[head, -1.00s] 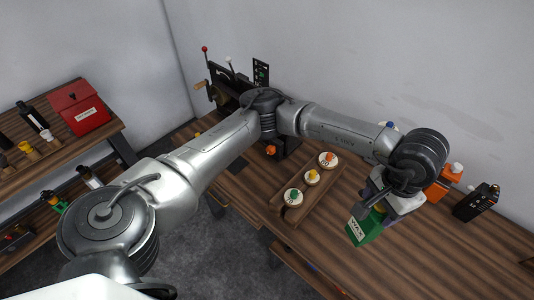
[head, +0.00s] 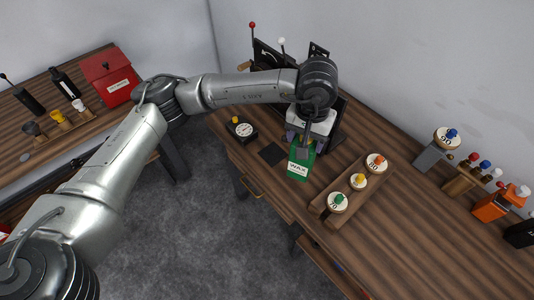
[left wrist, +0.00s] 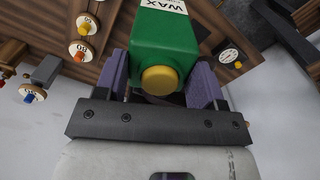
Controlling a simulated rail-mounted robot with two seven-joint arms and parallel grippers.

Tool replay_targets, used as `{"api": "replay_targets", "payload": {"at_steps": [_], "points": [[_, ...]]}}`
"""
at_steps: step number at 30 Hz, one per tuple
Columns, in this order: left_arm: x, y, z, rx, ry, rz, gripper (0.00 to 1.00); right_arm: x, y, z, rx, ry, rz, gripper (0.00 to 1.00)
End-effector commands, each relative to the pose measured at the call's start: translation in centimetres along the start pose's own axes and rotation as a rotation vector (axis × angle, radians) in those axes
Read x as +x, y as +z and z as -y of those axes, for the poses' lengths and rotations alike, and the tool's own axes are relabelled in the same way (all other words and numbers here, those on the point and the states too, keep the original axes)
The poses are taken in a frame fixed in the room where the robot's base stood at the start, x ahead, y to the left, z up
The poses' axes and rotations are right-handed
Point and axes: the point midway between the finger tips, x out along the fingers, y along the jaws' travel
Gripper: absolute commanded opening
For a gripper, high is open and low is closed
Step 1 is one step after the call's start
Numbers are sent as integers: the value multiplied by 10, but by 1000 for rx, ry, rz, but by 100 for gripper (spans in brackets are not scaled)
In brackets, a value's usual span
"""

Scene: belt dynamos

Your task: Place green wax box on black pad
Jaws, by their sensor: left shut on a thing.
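The green wax box (head: 300,164) has a white WAX label and a yellow cap. My left gripper (head: 306,150) is shut on it and holds it near the workbench, left of the round dials. In the left wrist view the green wax box (left wrist: 165,45) sits between the two purple finger pads of my left gripper (left wrist: 160,75), its yellow cap toward the camera. The black pad (head: 271,154) lies flat on the bench just left of the box and looks bare. Whether the box touches the bench cannot be told. My right gripper is not in view.
A wooden tray with several dials (head: 352,190) stands to the right of the box. A black gauge (head: 242,130) sits left of the pad. A dark machine with levers (head: 275,55) stands behind my arm.

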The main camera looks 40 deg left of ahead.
Motion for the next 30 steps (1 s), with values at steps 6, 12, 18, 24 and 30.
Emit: {"api": "replay_targets", "payload": {"at_steps": [6, 12, 18, 24, 30], "points": [[27, -43, 2, -372, 8, 0, 5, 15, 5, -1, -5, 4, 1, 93], [53, -82, 11, -750, 5, 0, 5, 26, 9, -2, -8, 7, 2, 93], [71, -106, 20, -1009, -2, -2, 5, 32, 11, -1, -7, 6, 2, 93], [81, -117, 27, -1139, -7, -6, 5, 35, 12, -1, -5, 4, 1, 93], [94, -123, 50, -1167, -10, -5, 5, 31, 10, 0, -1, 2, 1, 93]]}}
